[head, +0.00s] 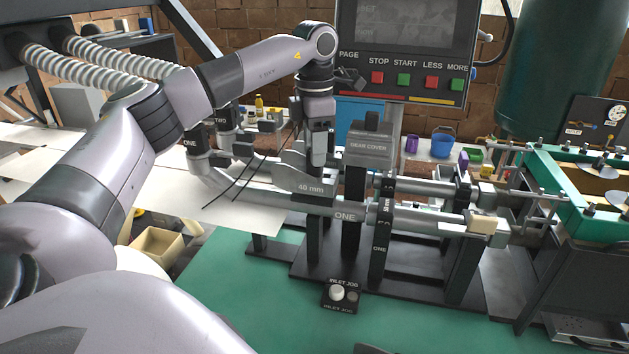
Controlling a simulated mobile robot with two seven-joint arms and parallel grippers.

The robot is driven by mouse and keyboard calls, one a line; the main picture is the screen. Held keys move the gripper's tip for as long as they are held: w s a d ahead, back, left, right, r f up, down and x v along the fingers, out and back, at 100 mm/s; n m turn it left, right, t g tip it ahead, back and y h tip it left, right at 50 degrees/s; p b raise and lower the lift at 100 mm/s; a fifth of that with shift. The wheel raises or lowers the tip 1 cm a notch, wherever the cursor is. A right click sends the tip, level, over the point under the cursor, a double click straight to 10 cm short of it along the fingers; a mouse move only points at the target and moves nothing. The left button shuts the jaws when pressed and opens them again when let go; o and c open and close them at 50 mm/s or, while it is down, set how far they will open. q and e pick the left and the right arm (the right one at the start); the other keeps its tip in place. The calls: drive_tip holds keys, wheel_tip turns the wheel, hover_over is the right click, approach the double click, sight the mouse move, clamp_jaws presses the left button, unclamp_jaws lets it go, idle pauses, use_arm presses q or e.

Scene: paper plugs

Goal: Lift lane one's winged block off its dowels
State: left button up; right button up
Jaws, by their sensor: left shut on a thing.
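The grey winged block marked "40 mm" (311,188) sits at the middle of the machine, on the lane one tube marked "ONE" (345,215). Its sloping wing reaches up to the left. My left gripper (318,158) points straight down and is shut on the upper part of the block. The dowels are hidden, and I cannot tell whether the block is clear of them. My right gripper is not in view.
The gear cover (369,148) stands close to the right of my left gripper. A second tube runs behind lane one. The control panel (405,82) rises behind. Thin black rods lean left of the block.

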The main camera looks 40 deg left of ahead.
use_arm(q)
drive_tip(key=shift+r, duration=0.2)
drive_tip(key=shift+r+p, duration=0.75)
drive_tip(key=shift+p, duration=0.25)
drive_tip(key=shift+r, duration=0.3)
drive_tip(key=shift+r, duration=0.4)
drive_tip(key=shift+r, duration=1.55)
